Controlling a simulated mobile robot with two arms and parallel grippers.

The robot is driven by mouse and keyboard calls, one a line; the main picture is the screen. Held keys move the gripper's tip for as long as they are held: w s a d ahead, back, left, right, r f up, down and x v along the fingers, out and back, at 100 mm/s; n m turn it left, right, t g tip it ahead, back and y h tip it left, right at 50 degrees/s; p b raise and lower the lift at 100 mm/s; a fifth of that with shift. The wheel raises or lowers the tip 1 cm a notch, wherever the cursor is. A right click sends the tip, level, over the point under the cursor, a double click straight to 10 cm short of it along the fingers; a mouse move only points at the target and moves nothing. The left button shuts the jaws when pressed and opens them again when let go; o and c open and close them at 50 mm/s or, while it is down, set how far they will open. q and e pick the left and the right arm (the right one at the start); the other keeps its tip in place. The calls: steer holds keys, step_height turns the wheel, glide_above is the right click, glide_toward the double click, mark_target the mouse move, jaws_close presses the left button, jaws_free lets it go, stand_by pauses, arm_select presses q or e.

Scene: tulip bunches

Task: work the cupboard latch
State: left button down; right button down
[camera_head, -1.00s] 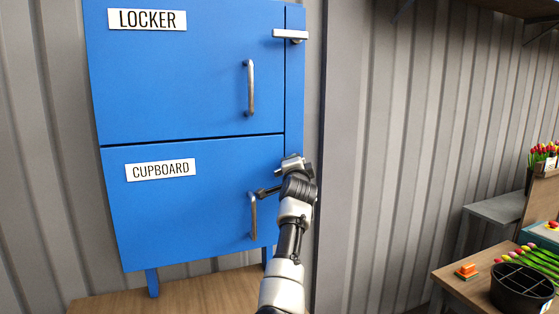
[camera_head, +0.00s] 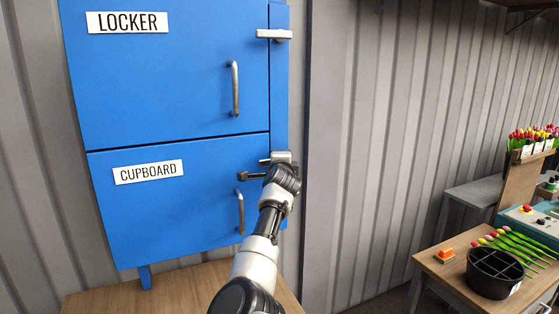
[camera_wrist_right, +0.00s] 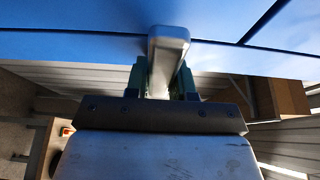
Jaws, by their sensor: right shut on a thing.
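The blue cupboard door (camera_head: 180,215) is closed, under the label CUPBOARD (camera_head: 148,172). The cupboard latch (camera_head: 277,157) is a pale metal bar near the door's upper right corner, partly hidden by my right gripper. It looks roughly level. In the right wrist view, the latch's rounded bar (camera_wrist_right: 167,45) stands between my right gripper's fingers (camera_wrist_right: 162,84), which are shut on it. The cupboard's vertical handle (camera_head: 240,212) is below, just left of my right arm. My left gripper is not in view.
The locker door (camera_head: 165,75) above is closed, its latch (camera_head: 274,35) level. A wooden surface (camera_head: 120,300) lies below the cupboard. At the right, a table holds a black bucket (camera_head: 494,275), tulips (camera_head: 515,243) and an orange object (camera_head: 446,254). Corrugated wall lies between.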

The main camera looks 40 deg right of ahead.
steer(key=c, duration=1)
jaws_free()
steer(key=shift+o, duration=0.2)
steer(key=shift+s, duration=0.1)
steer(key=b+v, duration=0.4)
steer(key=v, duration=0.6)
steer(key=shift+s+a, duration=0.2)
steer(key=shift+a, duration=0.1)
